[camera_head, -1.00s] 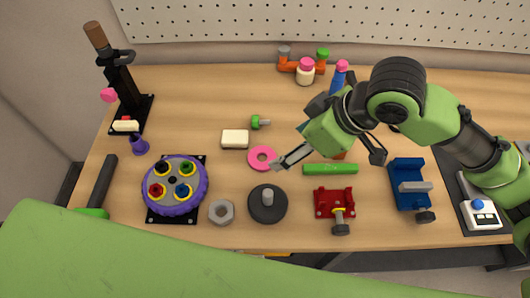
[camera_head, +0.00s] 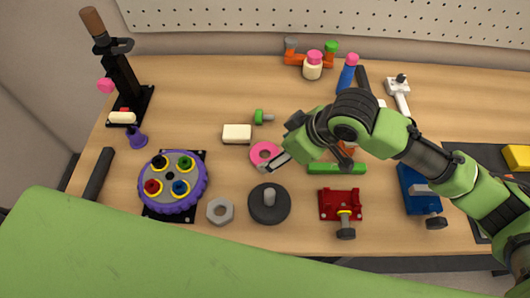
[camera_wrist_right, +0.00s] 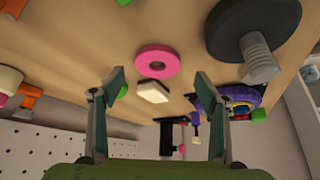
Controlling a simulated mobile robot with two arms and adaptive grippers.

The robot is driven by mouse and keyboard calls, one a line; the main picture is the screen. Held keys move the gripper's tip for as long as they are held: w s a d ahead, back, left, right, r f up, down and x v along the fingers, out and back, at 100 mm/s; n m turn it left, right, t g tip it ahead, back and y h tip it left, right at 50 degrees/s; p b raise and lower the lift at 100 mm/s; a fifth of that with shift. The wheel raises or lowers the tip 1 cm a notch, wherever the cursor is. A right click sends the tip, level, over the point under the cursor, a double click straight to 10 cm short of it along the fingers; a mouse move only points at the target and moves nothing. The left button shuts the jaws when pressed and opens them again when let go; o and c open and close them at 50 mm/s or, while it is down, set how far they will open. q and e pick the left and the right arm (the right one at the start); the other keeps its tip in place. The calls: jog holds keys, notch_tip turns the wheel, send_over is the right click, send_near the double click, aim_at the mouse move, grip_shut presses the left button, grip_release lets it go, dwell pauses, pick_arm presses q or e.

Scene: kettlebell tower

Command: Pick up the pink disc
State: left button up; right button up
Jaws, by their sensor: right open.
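The pink disc (camera_head: 262,155) is a flat ring with a centre hole, lying on the wooden workbench (camera_head: 230,85). It also shows in the right wrist view (camera_wrist_right: 157,61), ahead of the fingers and slightly above the line between their tips. My right gripper (camera_head: 272,163) is at the near right edge of the disc in the head view; I cannot tell whether it touches. In the right wrist view the right gripper (camera_wrist_right: 162,85) is open, with nothing between its fingers. My left gripper is not in view; a large green part of my body covers the lower left.
A black disc with a peg (camera_head: 269,205) stands in front of the pink disc. A cream block (camera_head: 237,134) and a green bolt (camera_head: 261,117) lie behind and left. A green bar (camera_head: 337,169) and a red vise (camera_head: 341,205) are to the right.

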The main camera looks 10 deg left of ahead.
aim_at(263, 156)
jog(key=shift+w+a+f, duration=0.15)
jog(key=shift+a+f, duration=0.15)
jog(key=shift+f, duration=0.05)
jog(key=x, duration=0.2)
jog(key=p+x, duration=0.1)
jog(key=x, duration=0.1)
jog(key=shift+w+r, duration=0.1)
jog(key=shift+w, duration=0.15)
jog(key=c, duration=1.4)
jog(key=shift+r, duration=0.1)
